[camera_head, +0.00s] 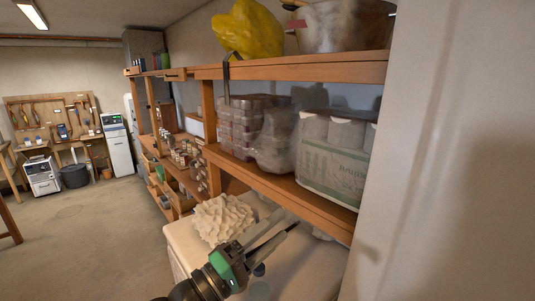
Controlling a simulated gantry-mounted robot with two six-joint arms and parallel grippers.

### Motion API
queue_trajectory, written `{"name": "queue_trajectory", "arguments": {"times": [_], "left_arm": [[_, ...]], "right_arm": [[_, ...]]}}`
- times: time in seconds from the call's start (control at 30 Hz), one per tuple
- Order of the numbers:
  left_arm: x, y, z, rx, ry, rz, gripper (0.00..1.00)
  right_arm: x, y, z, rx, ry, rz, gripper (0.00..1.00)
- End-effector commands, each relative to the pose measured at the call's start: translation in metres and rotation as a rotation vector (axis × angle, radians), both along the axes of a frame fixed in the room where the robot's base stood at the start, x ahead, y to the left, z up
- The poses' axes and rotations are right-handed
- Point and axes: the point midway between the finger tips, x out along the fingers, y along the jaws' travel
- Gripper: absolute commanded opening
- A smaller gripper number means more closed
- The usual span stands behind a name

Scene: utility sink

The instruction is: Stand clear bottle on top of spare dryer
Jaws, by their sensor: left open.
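My left gripper (289,218) reaches in from the bottom, its two long grey fingers apart and pointing up and right over a white surface. This white top (185,238) looks like the top of an appliance, perhaps the spare dryer; its front mostly falls outside the view. A small dark blue cap-like thing (259,270) shows just below the fingers. It may belong to the clear bottle, but its body is too faint to tell. The fingers hold nothing that I can make out. My right gripper is not in view.
A pale ruffled object (223,218) sits on the white top beside the gripper. Wooden shelves (290,190) overhang it, with wrapped packs (335,155), a yellow bag (247,30) and a metal pot (345,25). A pale wall (450,150) closes off the right. Open floor (90,235) lies left.

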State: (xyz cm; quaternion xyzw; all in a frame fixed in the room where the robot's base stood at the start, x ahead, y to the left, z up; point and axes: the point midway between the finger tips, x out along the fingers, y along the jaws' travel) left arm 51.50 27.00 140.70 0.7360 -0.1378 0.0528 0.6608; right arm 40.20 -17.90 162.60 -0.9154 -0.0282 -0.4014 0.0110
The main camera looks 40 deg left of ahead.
Motion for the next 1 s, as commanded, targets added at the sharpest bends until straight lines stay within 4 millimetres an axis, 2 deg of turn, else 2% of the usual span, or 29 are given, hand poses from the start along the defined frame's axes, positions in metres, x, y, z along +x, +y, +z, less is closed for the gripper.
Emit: {"name": "queue_trajectory", "arguments": {"times": [0.03,0.1,0.2,0.3,0.43,0.67,0.77,0.9,1.0], "left_arm": [[-0.009,-0.027,0.048,0.251,-0.134,0.071,0.70],[-0.029,-0.052,0.104,0.575,-0.301,0.233,0.70],[-0.066,-0.077,0.166,0.908,-0.478,0.484,0.70],[-0.096,-0.088,0.203,1.099,-0.563,0.692,0.70],[-0.114,-0.092,0.220,1.197,-0.592,0.816,0.70],[-0.114,-0.091,0.221,1.209,-0.589,0.826,0.70],[-0.114,-0.091,0.235,1.208,-0.589,0.825,0.70],[-0.114,-0.091,0.267,1.207,-0.588,0.823,0.70],[-0.114,-0.091,0.266,1.207,-0.587,0.824,0.70]], "right_arm": [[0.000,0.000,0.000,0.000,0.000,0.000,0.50],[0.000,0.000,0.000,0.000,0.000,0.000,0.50],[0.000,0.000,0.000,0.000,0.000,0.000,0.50],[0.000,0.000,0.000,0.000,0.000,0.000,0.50],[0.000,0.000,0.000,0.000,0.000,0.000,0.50],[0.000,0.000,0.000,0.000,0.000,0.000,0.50],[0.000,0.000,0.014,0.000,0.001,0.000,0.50],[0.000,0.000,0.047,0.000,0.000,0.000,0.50],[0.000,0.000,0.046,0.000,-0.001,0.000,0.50]]}}
